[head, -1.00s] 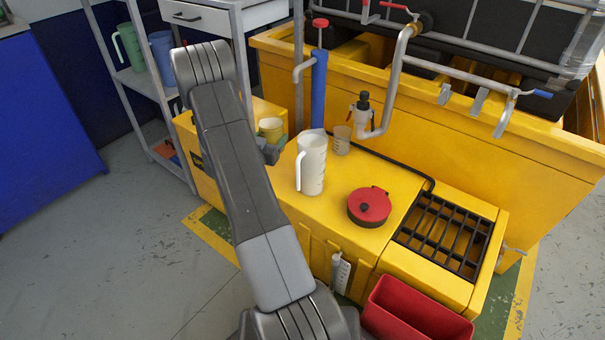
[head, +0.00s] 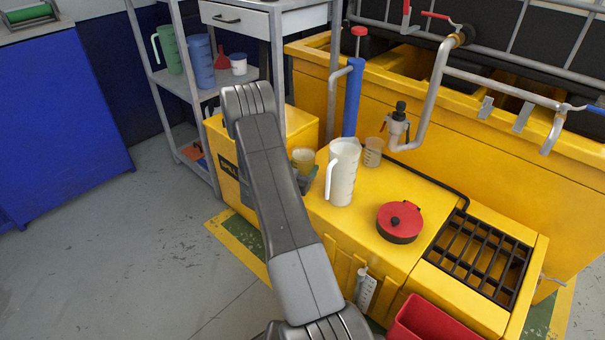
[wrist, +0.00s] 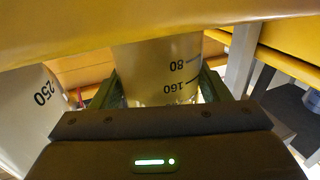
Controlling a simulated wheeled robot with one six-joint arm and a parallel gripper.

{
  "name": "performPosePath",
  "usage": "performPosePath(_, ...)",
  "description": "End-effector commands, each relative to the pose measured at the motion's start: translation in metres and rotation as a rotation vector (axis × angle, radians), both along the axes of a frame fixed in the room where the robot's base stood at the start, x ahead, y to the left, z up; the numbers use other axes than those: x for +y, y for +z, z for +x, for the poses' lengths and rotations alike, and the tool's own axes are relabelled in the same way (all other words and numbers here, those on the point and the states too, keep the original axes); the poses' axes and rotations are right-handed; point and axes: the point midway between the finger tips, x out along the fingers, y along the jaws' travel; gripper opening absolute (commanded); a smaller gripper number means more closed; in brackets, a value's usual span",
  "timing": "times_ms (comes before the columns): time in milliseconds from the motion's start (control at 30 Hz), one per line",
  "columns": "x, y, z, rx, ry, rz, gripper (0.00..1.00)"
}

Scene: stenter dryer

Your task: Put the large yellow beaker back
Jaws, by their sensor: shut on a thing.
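The yellow beaker (head: 303,157) is a pale yellow, translucent cup. It appears upright at the left end of the yellow bench top, just left of the white jug. My gripper (head: 306,180) is shut on it, partly hidden behind my arm. In the wrist view the beaker (wrist: 160,70), with marks 80 and 160, sits between the two fingers of my gripper (wrist: 158,88). I cannot tell whether its base touches the bench.
A white jug (head: 343,172) stands close right of the beaker, with a clear small beaker (head: 373,152) behind it. A red lidded pot (head: 399,222) and a black grate (head: 481,258) lie further right. Shelves (head: 203,93) at left hold green and blue jugs.

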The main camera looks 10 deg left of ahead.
Motion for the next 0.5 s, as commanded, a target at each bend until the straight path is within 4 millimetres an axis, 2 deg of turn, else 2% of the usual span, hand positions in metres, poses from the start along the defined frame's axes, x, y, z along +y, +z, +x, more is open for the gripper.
performPosePath(67,0.0002,-0.0108,0.0002,0.000,0.000,0.000,0.39)
performPosePath(433,0.0001,-0.0141,0.0001,0.000,0.000,0.001,0.39)
performPosePath(467,0.0001,-0.0129,0.0001,0.000,0.000,0.001,0.73)
performPosePath(500,0.0000,-0.0123,0.0001,0.000,0.000,0.001,0.81)
